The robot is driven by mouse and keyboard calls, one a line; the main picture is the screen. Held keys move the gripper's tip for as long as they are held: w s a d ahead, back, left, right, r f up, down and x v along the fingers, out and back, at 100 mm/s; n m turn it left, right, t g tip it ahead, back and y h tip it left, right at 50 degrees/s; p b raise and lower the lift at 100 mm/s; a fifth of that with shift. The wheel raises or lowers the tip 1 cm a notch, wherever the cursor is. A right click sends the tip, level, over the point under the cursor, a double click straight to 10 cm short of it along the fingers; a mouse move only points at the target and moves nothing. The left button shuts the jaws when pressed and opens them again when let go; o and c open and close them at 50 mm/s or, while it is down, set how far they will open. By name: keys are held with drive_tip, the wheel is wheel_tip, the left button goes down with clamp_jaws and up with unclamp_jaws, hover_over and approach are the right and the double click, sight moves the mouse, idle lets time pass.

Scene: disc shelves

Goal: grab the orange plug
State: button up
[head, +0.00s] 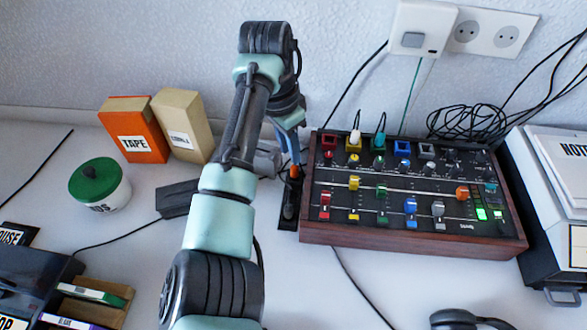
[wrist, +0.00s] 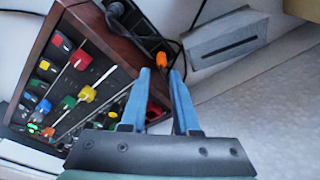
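The orange plug (wrist: 161,59) shows in the wrist view just beyond my fingertips, roughly in line with the gap between them. It sits at a dark power strip (wrist: 125,20) beside the wooden side of the mixer. My gripper (wrist: 160,72) has two blue fingers, which are apart with nothing visible held between them. In the head view the orange plug (head: 296,171) is a small patch just below my gripper (head: 291,150), at the upper end of the black strip (head: 289,205). My arm covers part of the area to its left. I cannot tell whether a finger touches the plug.
A wood-sided mixer (head: 410,238) with coloured knobs stands close to the right of the strip. A grey slotted box (wrist: 228,40) is close by in the wrist view. Black cables (head: 470,125) lie behind the mixer. A green-lidded jar (head: 98,185) and orange tape box (head: 138,128) stand left.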

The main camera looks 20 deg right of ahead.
sight(295, 167)
drive_tip(key=f, duration=0.2)
drive_tip(key=d+f+b, duration=0.1)
drive_tip(key=f, duration=0.4)
drive_tip(key=shift+w+d+f, duration=0.15)
drive_tip(key=shift+w+f, duration=0.1)
drive_tip(key=shift+w, duration=0.15)
drive_tip(key=shift+c, duration=0.2)
clamp_jaws()
